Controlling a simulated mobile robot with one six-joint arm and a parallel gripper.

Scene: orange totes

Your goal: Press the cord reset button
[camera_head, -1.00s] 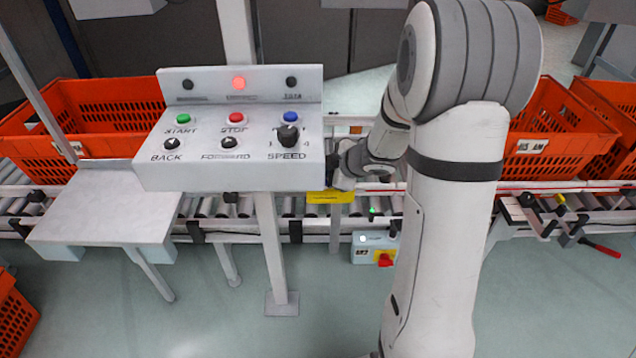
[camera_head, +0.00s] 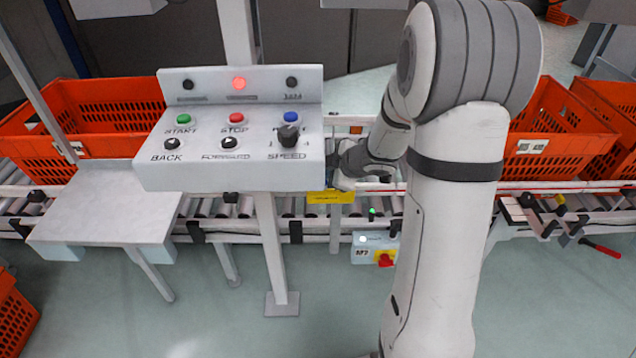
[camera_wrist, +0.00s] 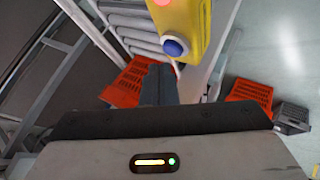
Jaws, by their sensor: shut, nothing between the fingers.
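The cord reset button is likely the round blue button (camera_wrist: 174,47) on a yellow box (camera_wrist: 196,32) in the wrist view. A red light (camera_wrist: 162,2) glows on the box at the top edge of that view. In the head view the yellow box (camera_head: 330,197) sits at the conveyor's edge, beneath the panel's right end; its button cannot be made out there. My gripper (camera_wrist: 159,72) is shut and empty. Its fingertips appear just below the blue button in the wrist view, with a gap between them. In the head view the fingers are mostly hidden behind the panel.
A grey control panel (camera_head: 230,176) with several buttons and a lit red lamp stands left of my arm. Orange totes (camera_head: 110,108) rest on the roller conveyor on both sides. A small box with a red knob (camera_head: 385,260) hangs below the conveyor.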

